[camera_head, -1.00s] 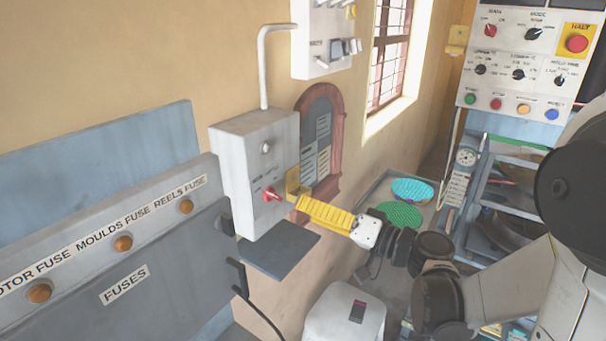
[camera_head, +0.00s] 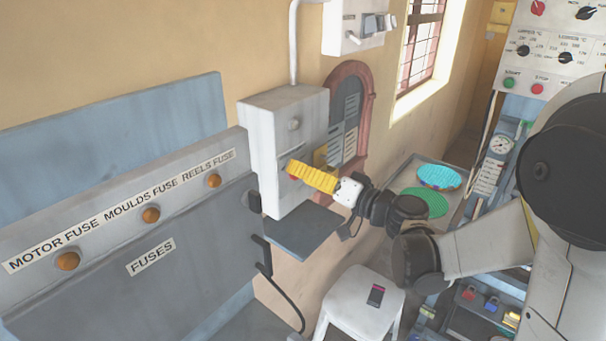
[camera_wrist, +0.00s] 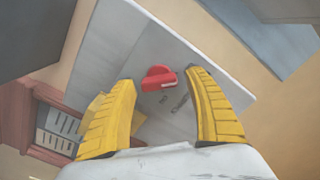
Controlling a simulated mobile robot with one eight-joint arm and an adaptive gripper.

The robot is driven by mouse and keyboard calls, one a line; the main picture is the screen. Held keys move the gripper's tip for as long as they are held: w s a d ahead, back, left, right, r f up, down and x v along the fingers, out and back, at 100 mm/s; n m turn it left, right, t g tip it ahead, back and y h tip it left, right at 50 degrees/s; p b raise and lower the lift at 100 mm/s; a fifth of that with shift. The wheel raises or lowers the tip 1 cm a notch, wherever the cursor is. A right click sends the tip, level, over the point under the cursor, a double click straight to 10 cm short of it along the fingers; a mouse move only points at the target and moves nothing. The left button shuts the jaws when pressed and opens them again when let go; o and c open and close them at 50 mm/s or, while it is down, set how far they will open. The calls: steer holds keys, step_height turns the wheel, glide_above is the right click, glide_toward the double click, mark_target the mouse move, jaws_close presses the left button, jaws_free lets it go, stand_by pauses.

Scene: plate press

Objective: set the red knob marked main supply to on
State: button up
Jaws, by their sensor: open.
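The red knob (camera_wrist: 158,79) is on the front of a grey wall box (camera_head: 280,150). My gripper (camera_wrist: 158,78) has yellow ribbed fingers, spread apart. Small dark lettering beside the knob is too blurred to read. The head view shows my gripper (camera_head: 292,170) reaching to the box front from the right.
A dark shelf (camera_head: 305,232) juts out below the box. A fuse panel (camera_head: 130,235) stands to the left. A white stool (camera_head: 350,308) with a dark phone-like object (camera_head: 376,295) is below. A control panel (camera_head: 560,50) and a tray with round plates (camera_head: 424,200) are right.

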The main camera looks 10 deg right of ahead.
steer(key=shift+c, duration=0.2)
steer(key=c, duration=1.2)
steer(key=shift+o, duration=0.2)
steer(key=shift+m, duration=0.3)
steer(key=m+b, duration=0.1)
steer(key=m, duration=0.2)
steer(key=shift+f+m, duration=0.1)
steer(key=shift+m, duration=0.2)
steer(key=m+b, duration=0.1)
steer(key=m, duration=0.3)
steer(key=shift+d+f, duration=0.1)
steer(key=m+b, duration=0.1)
steer(key=m, duration=0.4)
steer(key=shift+f, duration=0.1)
steer(key=m, duration=0.4)
steer(key=shift+m+b, duration=0.3)
steer(key=shift+b, duration=0.1)
